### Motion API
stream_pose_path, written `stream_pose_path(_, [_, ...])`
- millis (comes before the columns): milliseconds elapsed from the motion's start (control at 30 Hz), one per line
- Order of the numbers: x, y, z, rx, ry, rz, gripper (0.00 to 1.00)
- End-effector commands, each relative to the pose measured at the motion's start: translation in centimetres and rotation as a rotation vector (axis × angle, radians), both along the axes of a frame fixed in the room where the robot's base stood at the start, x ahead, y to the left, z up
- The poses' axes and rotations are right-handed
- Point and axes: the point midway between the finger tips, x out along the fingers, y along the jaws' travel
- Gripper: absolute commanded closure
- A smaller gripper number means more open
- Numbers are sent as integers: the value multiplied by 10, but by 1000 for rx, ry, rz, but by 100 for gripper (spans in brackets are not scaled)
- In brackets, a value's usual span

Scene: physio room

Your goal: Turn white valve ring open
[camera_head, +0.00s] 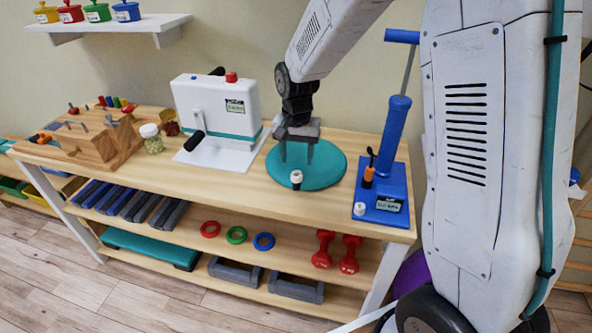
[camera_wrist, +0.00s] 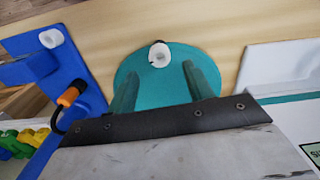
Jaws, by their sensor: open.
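A small white ring with a dark centre (camera_head: 296,177) sits at the near edge of the round teal cushion (camera_head: 330,172); this looks like the valve ring. In the wrist view the white ring (camera_wrist: 159,55) shows at the cushion's edge, with a dark hole. My gripper (camera_head: 297,158) is open and points down over the cushion. In the wrist view my gripper's fingers (camera_wrist: 159,72) are spread, and the ring appears between and just beyond their tips. Nothing is held. Whether the fingers touch the cushion, I cannot tell.
A blue pump (camera_head: 393,140) stands right of the cushion; its base carries another white cap (camera_head: 360,209) and an orange-black piece (camera_head: 368,178). A white crank box (camera_head: 215,106) stands left. A jar (camera_head: 151,138) and wooden board (camera_head: 108,146) are farther left. The bench's front strip is clear.

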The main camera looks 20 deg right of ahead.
Motion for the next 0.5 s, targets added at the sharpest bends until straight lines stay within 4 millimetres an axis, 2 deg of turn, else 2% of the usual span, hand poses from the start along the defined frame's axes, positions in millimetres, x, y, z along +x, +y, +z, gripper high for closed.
stream_pose_path(33, [-1, 0, -10, 0, 5, 1, 48])
stream_pose_path(233, [0, 0, -41, -1, 3, 2, 48])
stream_pose_path(500, [0, 0, -56, -1, 1, 3, 48])
